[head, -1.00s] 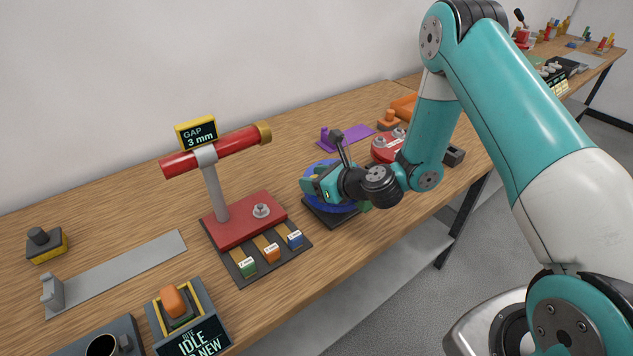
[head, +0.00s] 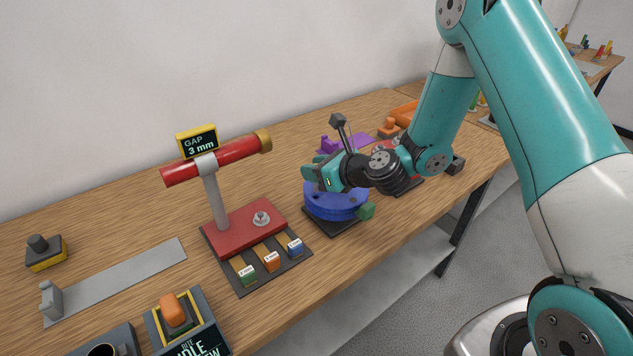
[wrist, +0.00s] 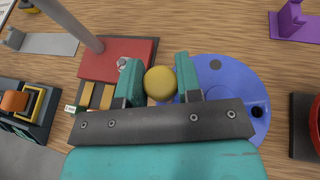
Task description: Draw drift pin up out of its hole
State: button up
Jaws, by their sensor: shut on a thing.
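My gripper (head: 318,172) is above the round blue flange (head: 338,208) in the head view. In the wrist view, my gripper (wrist: 158,72) is shut on the yellow rounded head of the drift pin (wrist: 160,84), which sits between the two teal fingers. The pin's shank is hidden below its head, so I cannot tell how much of it is in the hole. The blue flange (wrist: 232,90) also shows in the wrist view, with a dark hole (wrist: 257,111) and a grey spot (wrist: 215,64) on its top.
A red stand (head: 238,228) with a red pipe and a "GAP 3 mm" display (head: 197,138) stands left of the flange. Three tagged shims (head: 271,261) lie before it. A green block (head: 367,211) is at the flange's right. A purple piece (head: 345,141) lies behind.

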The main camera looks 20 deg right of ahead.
notch_tip(320, 180, up, 14)
jog(key=shift+r+p, duration=0.25)
jog(key=shift+p, duration=0.2)
jog(key=shift+r+p, duration=1.05)
jog(key=shift+p, duration=0.15)
notch_tip(320, 180, up, 8)
jog(key=p, duration=0.8)
jog(key=shift+f, duration=0.2)
dwell(0.4)
dwell(0.3)
